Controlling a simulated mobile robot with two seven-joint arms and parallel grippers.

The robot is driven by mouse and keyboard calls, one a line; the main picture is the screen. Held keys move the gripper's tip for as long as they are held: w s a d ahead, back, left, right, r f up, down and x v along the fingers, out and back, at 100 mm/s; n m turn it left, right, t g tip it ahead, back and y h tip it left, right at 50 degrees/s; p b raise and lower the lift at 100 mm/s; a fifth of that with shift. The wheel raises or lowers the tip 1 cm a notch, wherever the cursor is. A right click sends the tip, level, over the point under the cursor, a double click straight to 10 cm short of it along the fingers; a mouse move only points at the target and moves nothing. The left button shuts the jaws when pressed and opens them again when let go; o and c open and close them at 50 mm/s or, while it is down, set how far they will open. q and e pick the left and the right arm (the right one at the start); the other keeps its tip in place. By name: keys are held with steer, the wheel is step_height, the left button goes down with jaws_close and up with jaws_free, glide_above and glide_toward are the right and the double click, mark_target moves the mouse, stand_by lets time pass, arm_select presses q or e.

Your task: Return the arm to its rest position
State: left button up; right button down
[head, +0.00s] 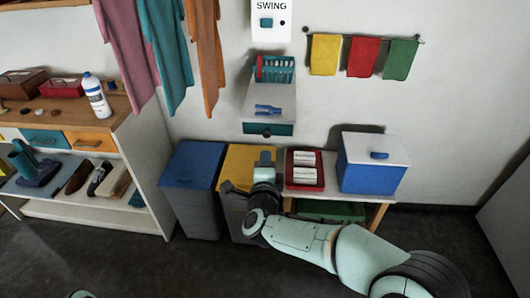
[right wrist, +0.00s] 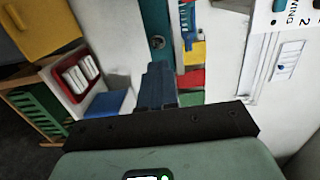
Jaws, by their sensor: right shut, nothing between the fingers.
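My right gripper (head: 265,158) is in the middle of the head view, in front of the bins and the low bench. Its fingers are together and hold nothing; they also show shut in the right wrist view (right wrist: 158,72). My right arm (head: 315,243) reaches in from the lower right, bent at the elbow. My left gripper is not in view; only a small pale piece shows at the bottom left edge, and I cannot tell which part it is.
A blue-lidded bin (head: 193,165) and a yellow-lidded bin (head: 240,168) stand behind the arm. Right of them, a bench holds a red tray (head: 304,184) and a blue box (head: 373,175). A small drawer unit (head: 268,104) is on the wall above. Shelves (head: 130,150) stand left.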

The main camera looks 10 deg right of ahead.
steer(key=v, duration=0.5)
steer(key=s+d+f+n+g+y+p, duration=0.1)
steer(key=s+f+n+g+p, duration=0.25)
steer(key=f, duration=0.65)
steer(key=s+d+f+n+g+y+p, duration=0.2)
steer(key=s+f+n+g, duration=0.15)
steer(key=f, duration=0.55)
steer(key=s+d+f+n+g+y+p, duration=0.1)
steer(key=s+f+n+g+p, duration=0.2)
steer(key=f, duration=0.7)
arm_select(q)
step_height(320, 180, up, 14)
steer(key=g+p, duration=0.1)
steer(key=p, duration=0.5)
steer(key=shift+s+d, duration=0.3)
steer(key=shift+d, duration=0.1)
arm_select(e)
steer(key=s+f+n+g+y, duration=0.1)
steer(key=s+f+n+g, duration=0.2)
steer(key=s, duration=1)
steer(key=s+f+n+g+y, duration=0.2)
steer(key=s+g, duration=0.3)
steer(key=s, duration=0.7)
steer(key=shift+s+a+f+n, duration=0.4)
steer(key=shift+f+n, duration=0.3)
steer(key=shift+f, duration=0.2)
